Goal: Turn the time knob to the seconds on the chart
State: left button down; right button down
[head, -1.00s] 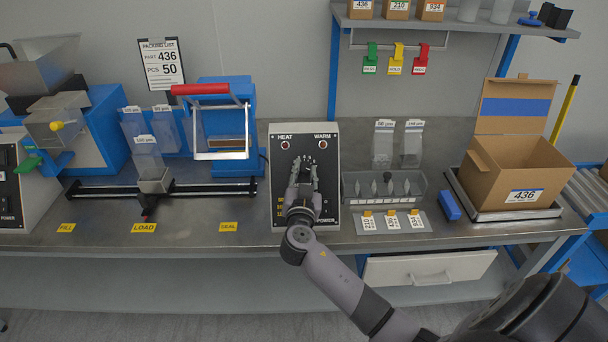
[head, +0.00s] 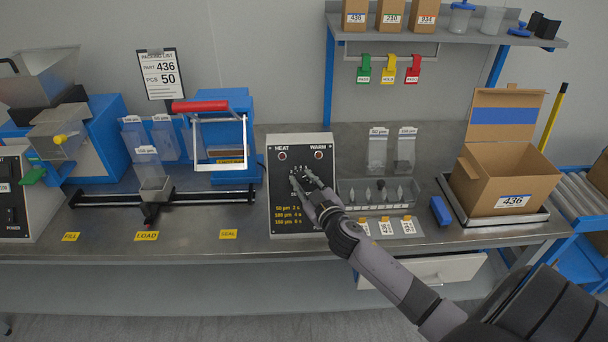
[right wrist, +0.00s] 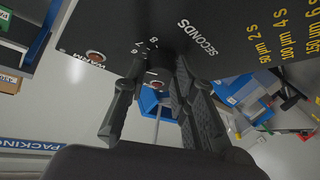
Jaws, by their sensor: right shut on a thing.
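The control box (head: 302,215) stands upright mid-bench with HEAT and WARM lamps at its top. A yellow chart (head: 292,215) on its face reads 50 µm 2 s, 100 µm 4 s and a 150 µm line; the right wrist view shows this chart (right wrist: 285,40) with 150 µm 6 s. My right gripper (head: 306,178) is at the middle of the face, shut on the time knob. In the right wrist view its two fingers (right wrist: 155,85) straddle the knob, whose body is mostly hidden. Dial numbers and the word SECONDS (right wrist: 200,38) show beside it. My left gripper is out of view.
A blue sealer with a red handle (head: 200,106) stands left of the box. A clear rack (head: 378,192) with several nozzle-like pieces is close on the right. An open carton (head: 512,180) marked 436 sits further right. A packing list (head: 160,75) reads part 436, 50 pieces.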

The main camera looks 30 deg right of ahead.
jog(key=shift+r+n+y+p, duration=0.1)
jog(key=shift+n+y+p, duration=0.4)
jog(key=shift+n+p, duration=0.25)
jog(key=c, duration=1.3)
grip_release()
jog(key=s, duration=0.4)
jog(key=s+a+r, duration=0.1)
jog(key=s, duration=0.7)
jog(key=shift+a+r, duration=0.2)
